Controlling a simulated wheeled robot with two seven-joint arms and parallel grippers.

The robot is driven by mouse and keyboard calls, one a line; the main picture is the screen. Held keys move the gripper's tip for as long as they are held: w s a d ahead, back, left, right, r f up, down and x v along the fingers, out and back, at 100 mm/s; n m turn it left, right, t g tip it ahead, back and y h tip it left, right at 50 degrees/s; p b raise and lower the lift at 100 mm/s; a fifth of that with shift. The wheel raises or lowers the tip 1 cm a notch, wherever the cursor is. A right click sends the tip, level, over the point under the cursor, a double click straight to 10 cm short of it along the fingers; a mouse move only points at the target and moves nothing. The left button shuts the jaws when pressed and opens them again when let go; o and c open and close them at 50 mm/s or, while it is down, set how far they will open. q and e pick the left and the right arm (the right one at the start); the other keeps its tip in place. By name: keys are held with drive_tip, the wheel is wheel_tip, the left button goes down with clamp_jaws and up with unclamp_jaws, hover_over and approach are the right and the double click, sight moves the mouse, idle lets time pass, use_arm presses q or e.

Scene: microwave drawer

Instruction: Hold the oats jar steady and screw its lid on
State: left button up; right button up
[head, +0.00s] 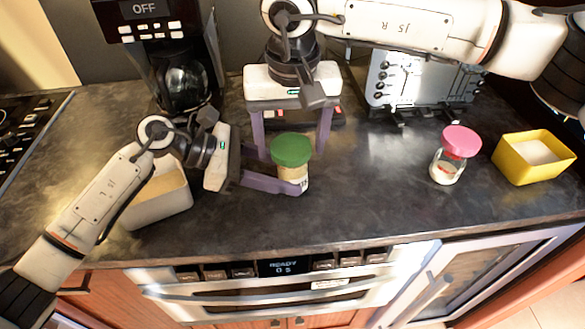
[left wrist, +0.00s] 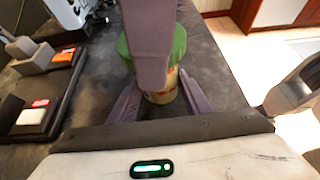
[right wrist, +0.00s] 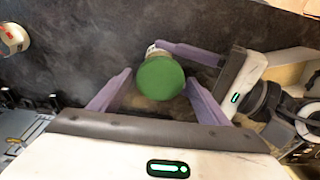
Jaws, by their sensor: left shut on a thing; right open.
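The oats jar (head: 292,177) stands on the dark counter, and its green lid (head: 290,149) sits on top. Whether the lid is threaded cannot be told. My left gripper (head: 287,182) comes from the left and is shut on the jar body below the lid. My right gripper (head: 291,156) is open behind the jar, with one purple finger on either side of the lid. In the right wrist view the green lid (right wrist: 160,78) lies between the open fingers, with gaps beside it. In the left wrist view a right finger partly hides the lid (left wrist: 178,45).
A glass jar with a pink lid (head: 459,143) and a yellow container (head: 533,158) stand at the right. A pale bin (head: 160,202) is behind my left arm. A coffee maker (head: 175,60) and a toaster-like appliance (head: 405,82) stand at the back.

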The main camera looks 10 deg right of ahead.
drive_tip(key=shift+f, duration=0.2)
drive_tip(key=n, duration=0.3)
drive_tip(key=shift+n+y, duration=0.3)
drive_tip(key=shift+n, duration=0.1)
drive_tip(key=n, duration=0.5)
drive_tip(key=shift+g+y, duration=0.3)
